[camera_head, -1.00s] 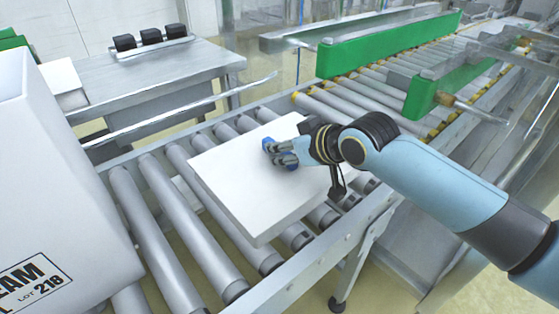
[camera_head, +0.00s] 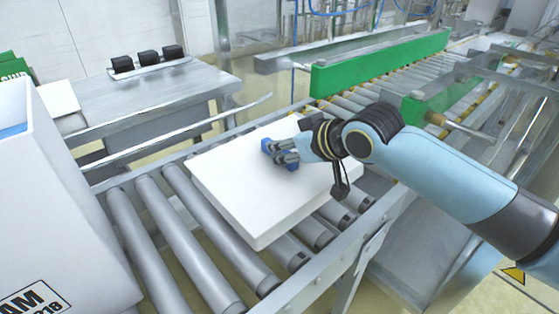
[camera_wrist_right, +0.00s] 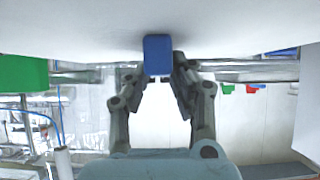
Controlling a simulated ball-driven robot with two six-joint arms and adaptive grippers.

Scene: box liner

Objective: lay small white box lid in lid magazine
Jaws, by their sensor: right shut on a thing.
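The white box lid (camera_head: 240,205) is a flat, thick-edged white panel over the roller conveyor, with a small blue grip piece (camera_wrist_right: 157,55) on its face. My right gripper (camera_head: 283,153) is shut on that blue piece, at the far part of the lid. In the right wrist view the two fingers (camera_wrist_right: 160,75) sit on either side of the blue piece, and the white surface fills the top. I cannot tell whether the lid touches the rollers or hangs just above them. I cannot pick out the lid magazine with certainty. My left gripper is out of view.
A large white box (camera_head: 60,210) with black print stands at the left, blue showing inside. A metal table (camera_head: 150,95) with black blocks is at back left. Bare rollers (camera_head: 155,225) lie left of the lid. Green guards (camera_head: 385,62) flank the conveyor behind.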

